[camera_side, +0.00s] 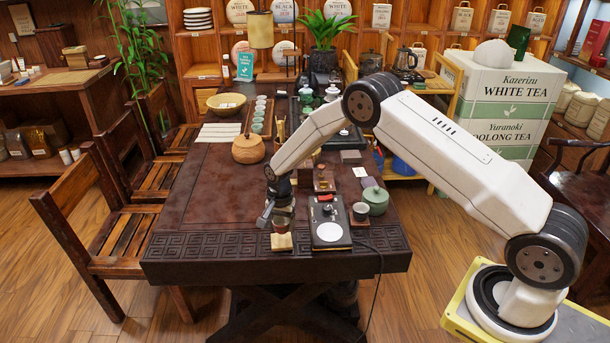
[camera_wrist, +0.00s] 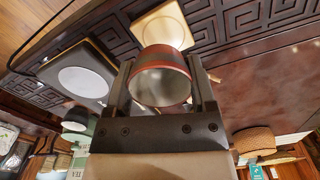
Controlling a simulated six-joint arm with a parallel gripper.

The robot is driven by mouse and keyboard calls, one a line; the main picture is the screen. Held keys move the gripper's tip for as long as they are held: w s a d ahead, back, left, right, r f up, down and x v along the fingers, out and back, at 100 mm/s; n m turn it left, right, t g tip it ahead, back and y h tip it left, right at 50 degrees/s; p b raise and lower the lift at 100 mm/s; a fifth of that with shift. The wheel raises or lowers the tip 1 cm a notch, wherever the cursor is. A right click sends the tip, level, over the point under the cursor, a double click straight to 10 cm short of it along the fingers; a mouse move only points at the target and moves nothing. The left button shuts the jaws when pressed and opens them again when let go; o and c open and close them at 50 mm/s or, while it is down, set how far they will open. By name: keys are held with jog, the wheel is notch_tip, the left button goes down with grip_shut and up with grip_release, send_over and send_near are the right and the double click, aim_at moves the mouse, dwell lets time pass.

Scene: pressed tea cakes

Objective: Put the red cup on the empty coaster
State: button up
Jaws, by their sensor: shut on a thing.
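The red cup (camera_side: 280,226) is held between the fingers of my gripper (camera_side: 277,216) near the table's front edge. In the wrist view the red cup (camera_wrist: 160,78) has a grey inside and sits between the two dark fingers of my gripper (camera_wrist: 161,88). The pale wooden square coaster (camera_side: 282,243) lies just below and in front of the cup in the side view. In the wrist view the coaster (camera_wrist: 163,24) shows beyond the cup, bare where visible; the cup hides its near edge. I cannot tell the exact height of the cup over the table.
A black scale with a round white plate (camera_side: 328,231) stands close right of the coaster. A dark cup (camera_side: 360,210) and a green lidded pot (camera_side: 375,199) stand further right. The table's left front (camera_side: 205,215) is clear.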

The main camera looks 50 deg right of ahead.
aim_at(281, 232)
jog(key=shift+w+f, duration=0.25)
jog(key=shift+f, duration=1.55)
jog(key=shift+f, duration=0.15)
jog(key=o, duration=1.2)
jog(key=shift+c, duration=0.2)
notch_tip(281, 232, up, 12)
